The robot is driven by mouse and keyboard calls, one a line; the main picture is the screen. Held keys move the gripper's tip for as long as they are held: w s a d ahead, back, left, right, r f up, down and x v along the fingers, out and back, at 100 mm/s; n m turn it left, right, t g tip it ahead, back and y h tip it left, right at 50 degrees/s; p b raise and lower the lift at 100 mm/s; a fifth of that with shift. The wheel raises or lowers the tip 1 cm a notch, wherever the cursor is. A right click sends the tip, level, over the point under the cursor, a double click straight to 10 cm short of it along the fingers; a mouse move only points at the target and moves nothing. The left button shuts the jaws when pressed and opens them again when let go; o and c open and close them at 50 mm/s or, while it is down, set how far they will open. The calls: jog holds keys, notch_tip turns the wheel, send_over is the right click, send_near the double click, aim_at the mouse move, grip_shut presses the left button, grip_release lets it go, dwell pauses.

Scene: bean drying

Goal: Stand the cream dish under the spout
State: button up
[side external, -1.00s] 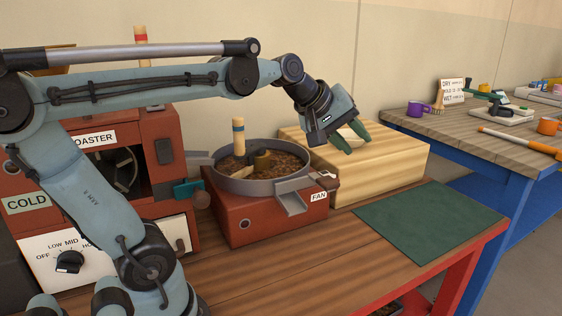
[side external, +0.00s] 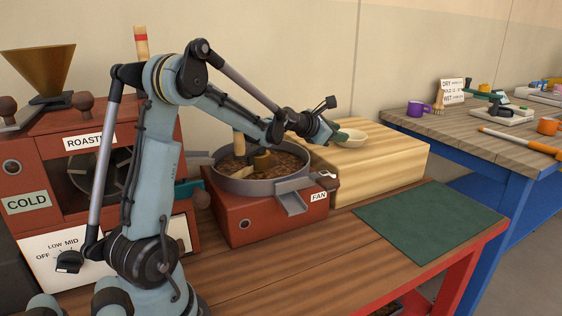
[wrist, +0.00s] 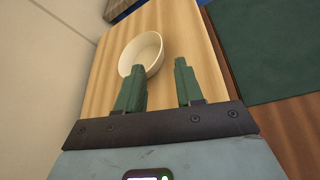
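The cream dish (side external: 352,140) stands upright and looks empty on the pale wooden box (side external: 385,165), right of the cooling tray. It also shows in the wrist view (wrist: 150,42), beyond my fingertips and mostly toward the left finger. My gripper (side external: 340,135) is at the dish's left side, tilted low. In the wrist view my gripper (wrist: 159,67) has its two green fingers apart with nothing between them. The left fingertip overlaps the dish's near edge in the picture; I cannot tell if they touch. The grey spout (side external: 292,203) juts from the cooling tray's front, with bare bench below.
The round cooling tray (side external: 220,184) holds brown beans and a stirrer on the red fan base (side external: 255,218). The roaster (side external: 40,150) is at left. A green mat (side external: 430,222) lies clear at right. Bench in front of the fan base is free.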

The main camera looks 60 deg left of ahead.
aim_at(354, 150)
jog(key=x, duration=0.6)
jog(key=shift+w+a+f, duration=0.35)
jog(key=shift+w+f, duration=0.2)
jog(key=shift+w, duration=0.3)
jog(key=shift+w+a+f, duration=0.35)
jog(key=shift+w+f, duration=0.2)
jog(key=shift+w, duration=0.3)
jog(key=shift+w+f, duration=0.2)
jog(key=shift+w, duration=0.3)
grip_shut()
jog(key=shift+f, duration=0.1)
